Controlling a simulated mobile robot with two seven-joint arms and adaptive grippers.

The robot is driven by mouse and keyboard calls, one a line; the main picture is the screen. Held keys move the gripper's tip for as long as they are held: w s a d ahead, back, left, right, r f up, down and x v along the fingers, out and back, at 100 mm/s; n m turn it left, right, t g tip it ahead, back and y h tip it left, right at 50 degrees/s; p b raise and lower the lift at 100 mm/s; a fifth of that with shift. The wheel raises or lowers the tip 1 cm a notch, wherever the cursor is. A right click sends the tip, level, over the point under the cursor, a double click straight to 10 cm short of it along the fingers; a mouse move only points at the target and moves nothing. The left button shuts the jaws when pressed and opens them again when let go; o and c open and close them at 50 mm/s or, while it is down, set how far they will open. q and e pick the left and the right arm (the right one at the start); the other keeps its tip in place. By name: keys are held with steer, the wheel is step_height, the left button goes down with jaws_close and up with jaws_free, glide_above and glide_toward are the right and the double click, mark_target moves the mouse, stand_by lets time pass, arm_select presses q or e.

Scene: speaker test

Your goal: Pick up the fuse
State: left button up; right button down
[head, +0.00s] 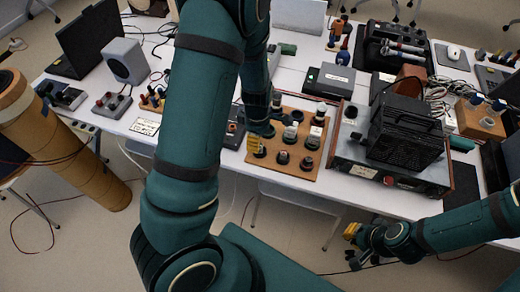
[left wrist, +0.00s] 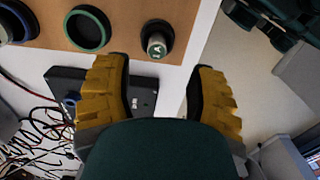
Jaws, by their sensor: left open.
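A fuse (left wrist: 156,46) with a pale metal body and a green-marked end stands in a black ring holder near the edge of a brown board (left wrist: 125,12). My left gripper (left wrist: 160,92) is open, with nothing gripped between its yellow fingertips, and the fuse lies just beyond them in the left wrist view. In the head view my left gripper (head: 257,140) is over the left side of the board (head: 283,174), and its fingers hide part of it. My right gripper (head: 352,245) hangs off the table's front at the right; its opening is unclear.
Several other holders, some with pale cylinders, fill the board. A black box (left wrist: 145,98) lies beside it, near loose wires (left wrist: 40,130). A black finned unit (head: 405,130) stands right of the board. Free floor shows beyond the white table's front edge (head: 370,200).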

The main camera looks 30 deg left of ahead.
arm_select(q)
steer(key=f, duration=0.1)
steer(key=f+b, duration=0.1)
steer(key=f, duration=0.3)
steer(key=shift+w+d+b, duration=0.2)
steer(key=shift+w+b, duration=0.1)
steer(key=shift+b, duration=0.05)
steer(key=shift+r, duration=0.1)
jaws_close()
